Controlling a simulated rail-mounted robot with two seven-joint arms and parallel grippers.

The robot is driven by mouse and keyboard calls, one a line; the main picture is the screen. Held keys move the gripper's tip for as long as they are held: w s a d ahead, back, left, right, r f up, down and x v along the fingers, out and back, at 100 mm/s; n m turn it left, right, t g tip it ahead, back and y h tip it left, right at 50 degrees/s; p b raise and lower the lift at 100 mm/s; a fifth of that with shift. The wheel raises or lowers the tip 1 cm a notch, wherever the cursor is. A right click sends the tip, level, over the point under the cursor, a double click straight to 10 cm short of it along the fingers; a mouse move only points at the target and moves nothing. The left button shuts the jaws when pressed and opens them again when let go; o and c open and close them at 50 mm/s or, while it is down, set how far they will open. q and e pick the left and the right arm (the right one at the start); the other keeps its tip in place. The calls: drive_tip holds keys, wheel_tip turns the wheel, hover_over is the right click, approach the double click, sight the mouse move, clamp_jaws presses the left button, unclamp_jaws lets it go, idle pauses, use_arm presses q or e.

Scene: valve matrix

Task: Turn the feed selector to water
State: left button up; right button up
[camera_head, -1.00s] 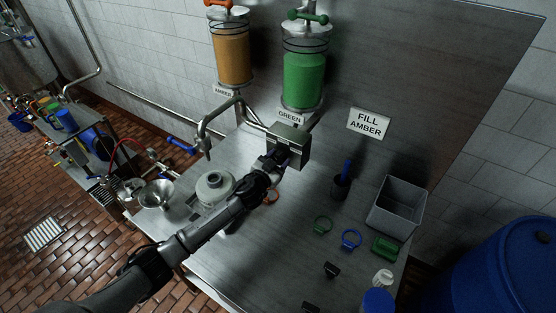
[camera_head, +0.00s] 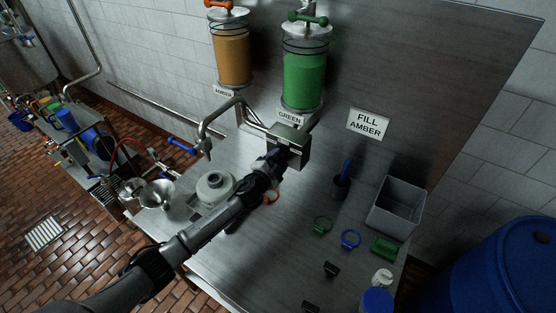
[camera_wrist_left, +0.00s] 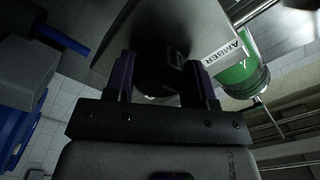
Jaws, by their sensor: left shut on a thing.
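The feed selector is a grey metal box (camera_head: 290,144) below the green tank, with pipes running into it from behind. My left gripper (camera_head: 276,158) is at its front face, shut on the selector's dark knob. The left wrist view shows the dark knob (camera_wrist_left: 158,78) between my two fingers (camera_wrist_left: 160,88). An AMBER label (camera_wrist_left: 224,57) is on the box to the right of the knob there. The knob's pointing direction is hard to tell. My right gripper is not in view.
An amber tank (camera_head: 232,55) and a green tank (camera_head: 304,75) hang above the steel bench (camera_head: 290,232). A sign (camera_head: 368,123) reads FILL AMBER. A grey bin (camera_head: 395,206), coloured rings and a round grey vessel (camera_head: 213,187) stand around my arm. A blue drum (camera_head: 505,270) is at right.

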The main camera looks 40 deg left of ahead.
use_arm(q)
drive_tip(key=shift+m, duration=0.6)
drive_tip(key=o, duration=0.9)
drive_tip(key=shift+s+d+b, duration=0.15)
drive_tip(key=shift+s+d, duration=0.1)
drive_tip(key=shift+s, duration=2.05)
drive_tip(key=shift+s+d+b, duration=0.15)
drive_tip(key=shift+s+d, duration=0.15)
drive_tip(key=shift+s, duration=1.95)
drive_tip(key=shift+s+d+b, duration=0.15)
drive_tip(key=shift+s+d, duration=0.1)
drive_tip(key=shift+s, duration=2.05)
